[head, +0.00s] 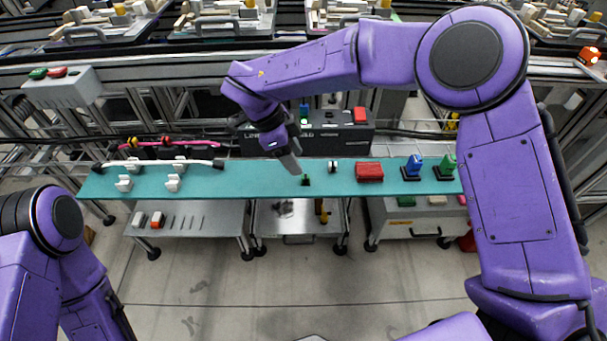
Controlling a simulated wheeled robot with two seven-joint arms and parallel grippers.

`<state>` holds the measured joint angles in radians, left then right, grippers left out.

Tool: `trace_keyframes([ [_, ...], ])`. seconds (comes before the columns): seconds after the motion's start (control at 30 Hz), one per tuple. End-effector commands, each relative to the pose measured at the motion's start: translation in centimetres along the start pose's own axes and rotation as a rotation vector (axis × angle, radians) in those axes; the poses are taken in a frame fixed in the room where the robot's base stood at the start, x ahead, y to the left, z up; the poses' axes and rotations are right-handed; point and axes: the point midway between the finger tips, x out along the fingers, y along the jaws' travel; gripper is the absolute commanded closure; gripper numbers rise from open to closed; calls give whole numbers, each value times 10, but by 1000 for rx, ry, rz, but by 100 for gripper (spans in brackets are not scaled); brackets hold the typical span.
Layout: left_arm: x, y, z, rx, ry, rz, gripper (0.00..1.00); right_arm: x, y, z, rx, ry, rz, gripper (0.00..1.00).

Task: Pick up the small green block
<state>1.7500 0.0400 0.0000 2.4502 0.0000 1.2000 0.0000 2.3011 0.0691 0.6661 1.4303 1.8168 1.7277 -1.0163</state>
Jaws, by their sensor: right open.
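A small green block (305,180) stands on the teal bench top, near its middle, and looks dark and partly shaded. My right gripper (293,166) points down just to the upper left of this block. Its jaws are open, and I see nothing held in them. The gap between fingertips and block is too small to judge in this view. A larger green piece (448,161) stands on a black base at the right end of the bench. My left arm shows at the lower left, but its gripper is out of view.
The teal bench (255,180) also bears a white-and-black piece (333,166), a red box (369,171), a blue piece (413,165) and several white clips (173,183). A white cable (160,162) lies at its left. A black box (335,138) stands behind.

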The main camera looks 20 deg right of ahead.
Motion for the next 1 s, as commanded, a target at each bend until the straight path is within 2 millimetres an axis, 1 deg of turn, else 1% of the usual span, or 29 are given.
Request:
trace_keyframes([
  [0.03, 2, 0, 1, 0, 0, 0, 60, 9, 0, 0, -1, 1, 1, 50],
  [0.17, 4, 0, 2, 0, 0, 0, 60, 24, 0, 2, -1, 1, 1, 50],
  [0.3, 8, 1, 4, 0, 0, 0, 60, 50, -1, 6, -1, 2, 1, 50],
  [0.4, 10, 1, 4, 0, 0, 0, 60, 64, -1, 5, 0, 1, 0, 50],
  [0.5, 10, 1, 4, 0, 0, 0, 60, 69, -1, 5, 0, -1, -1, 50],
  [0.67, 10, 1, 4, 0, 0, 0, 60, 69, -1, 5, 0, -1, -1, 50],
  [0.7, 10, 1, 4, 0, 0, 0, 60, 69, -1, 5, 0, -1, -1, 56],
  [0.77, 10, 1, 4, 0, 0, 0, 60, 69, -1, 5, 0, -1, -1, 76],
  [0.8, 10, 1, 4, 0, 0, 0, 60, 69, -1, 5, 0, -1, -1, 89],
  [0.83, 10, 1, 4, 0, 0, 0, 60, 69, -1, 5, 0, -1, -1, 99],
  [1.0, 10, 1, 4, 0, 0, 0, 60, 68, -1, 5, 0, 0, -1, 100],
])
